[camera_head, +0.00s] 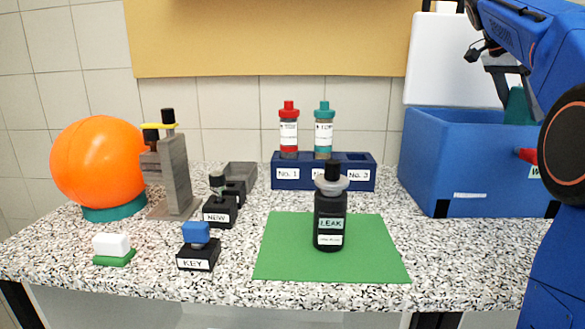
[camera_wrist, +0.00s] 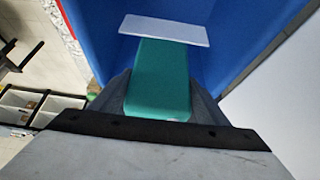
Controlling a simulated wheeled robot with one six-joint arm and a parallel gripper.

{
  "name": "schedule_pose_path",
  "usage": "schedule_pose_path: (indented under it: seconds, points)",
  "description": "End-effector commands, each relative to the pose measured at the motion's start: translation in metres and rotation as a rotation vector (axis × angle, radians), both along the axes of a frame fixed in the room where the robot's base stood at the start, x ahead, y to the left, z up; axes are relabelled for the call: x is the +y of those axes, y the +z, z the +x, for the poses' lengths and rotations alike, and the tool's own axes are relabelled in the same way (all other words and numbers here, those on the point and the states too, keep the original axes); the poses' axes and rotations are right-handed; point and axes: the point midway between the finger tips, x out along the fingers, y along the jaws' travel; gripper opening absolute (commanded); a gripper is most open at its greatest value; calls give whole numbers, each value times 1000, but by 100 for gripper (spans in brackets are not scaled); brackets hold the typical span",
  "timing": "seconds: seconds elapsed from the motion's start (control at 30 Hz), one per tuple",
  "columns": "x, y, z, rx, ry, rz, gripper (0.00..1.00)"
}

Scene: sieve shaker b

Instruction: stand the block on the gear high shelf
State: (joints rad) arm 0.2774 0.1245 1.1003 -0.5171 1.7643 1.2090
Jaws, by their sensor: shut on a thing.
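My gripper (camera_head: 503,80) is at the upper right in the head view, over the open top of a blue bin. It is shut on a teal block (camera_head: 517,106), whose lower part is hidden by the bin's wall. In the wrist view the teal block (camera_wrist: 160,78) sits between the grey fingers of my gripper (camera_wrist: 160,98). A flat white piece (camera_wrist: 166,30) lies just beyond the block's far end; I cannot tell whether they touch. I cannot make out a shelf labelled gear in either view.
The blue bin (camera_head: 425,160) stands at the right, with a white panel (camera_head: 436,60) behind it. A dark blue rack (camera_head: 290,174) with red and teal bottles is left of it. A black LEAK bottle (camera_head: 330,215) stands on a green mat (camera_head: 285,255). An orange ball (camera_head: 97,160) is far left.

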Motion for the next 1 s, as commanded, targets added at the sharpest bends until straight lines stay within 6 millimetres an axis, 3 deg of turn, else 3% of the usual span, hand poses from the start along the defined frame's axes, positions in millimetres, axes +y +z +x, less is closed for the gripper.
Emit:
schedule_pose_path:
  seconds: [0.2,0.43,0.77,1.0]
  points:
    - [-21,1,0,-2,-1,-1,34]
    - [-27,1,1,-2,-1,-1,34]
    - [-25,1,1,-1,0,-1,34]
    - [-1,1,0,-1,3,0,34]
